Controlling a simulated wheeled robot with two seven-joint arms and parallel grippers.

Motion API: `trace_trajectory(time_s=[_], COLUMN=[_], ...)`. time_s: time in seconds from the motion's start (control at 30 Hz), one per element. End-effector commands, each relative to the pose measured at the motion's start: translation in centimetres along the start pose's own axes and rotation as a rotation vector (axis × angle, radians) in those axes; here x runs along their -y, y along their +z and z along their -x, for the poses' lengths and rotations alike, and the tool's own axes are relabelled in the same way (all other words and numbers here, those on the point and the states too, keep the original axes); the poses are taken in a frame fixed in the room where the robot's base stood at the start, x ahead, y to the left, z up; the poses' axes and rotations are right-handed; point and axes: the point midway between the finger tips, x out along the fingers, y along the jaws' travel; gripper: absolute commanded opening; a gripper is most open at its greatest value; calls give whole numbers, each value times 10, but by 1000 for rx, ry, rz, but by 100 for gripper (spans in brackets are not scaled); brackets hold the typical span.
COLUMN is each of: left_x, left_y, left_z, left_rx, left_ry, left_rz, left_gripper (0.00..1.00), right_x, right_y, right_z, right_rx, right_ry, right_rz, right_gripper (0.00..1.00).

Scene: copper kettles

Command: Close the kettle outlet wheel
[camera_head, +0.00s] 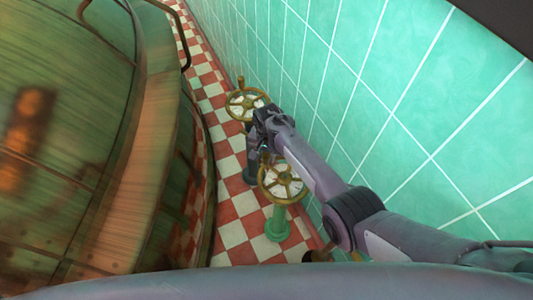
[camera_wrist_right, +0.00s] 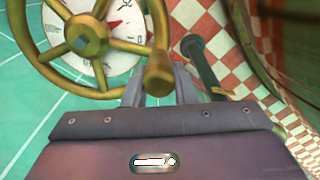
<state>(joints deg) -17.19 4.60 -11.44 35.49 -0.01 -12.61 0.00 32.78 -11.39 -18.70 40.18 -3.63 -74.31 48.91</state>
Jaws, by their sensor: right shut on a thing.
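Two brass spoked wheels with white dials stand on posts along the wall in the head view: a farther wheel (camera_head: 245,104) and a nearer wheel (camera_head: 283,181) on a green post (camera_head: 277,224). My right gripper (camera_head: 264,150) is between them, at the upper left rim of the nearer wheel. In the right wrist view, my right gripper (camera_wrist_right: 160,92) is shut on the knob handle (camera_wrist_right: 158,73) of a brass wheel (camera_wrist_right: 88,46). Its dial with a red pointer shows behind the spokes. The head view hides the exact grip. My left gripper is out of view.
A large copper kettle (camera_head: 70,140) fills the left of the head view. A green tiled wall (camera_head: 400,80) rises close on the right. A narrow strip of red and white checkered floor (camera_head: 231,170) lies between them. A dark post (camera_wrist_right: 203,65) stands beside the gripper in the wrist view.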

Motion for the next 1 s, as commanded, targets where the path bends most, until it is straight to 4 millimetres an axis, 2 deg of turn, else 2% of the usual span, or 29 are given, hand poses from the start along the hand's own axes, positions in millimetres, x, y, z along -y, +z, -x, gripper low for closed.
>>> trace_trajectory(time_s=[0.03, 0.4, 0.43, 0.6, 1.0], left_x=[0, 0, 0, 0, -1], left_y=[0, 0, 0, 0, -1], left_z=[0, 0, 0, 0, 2], left_rx=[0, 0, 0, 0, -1], left_ry=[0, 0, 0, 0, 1], left_rz=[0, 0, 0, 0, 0], left_gripper=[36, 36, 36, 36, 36], right_x=[-8, -9, -9, -8, -3], right_y=[1, 2, 2, 2, 1], right_z=[-5, -7, -7, -6, 1], right_rx=[11, 14, 14, 12, 4], right_ry=[18, 20, 20, 17, 6], right_rz=[-5, -5, -5, -5, -2], right_gripper=[0, 0, 26, 46, 46])
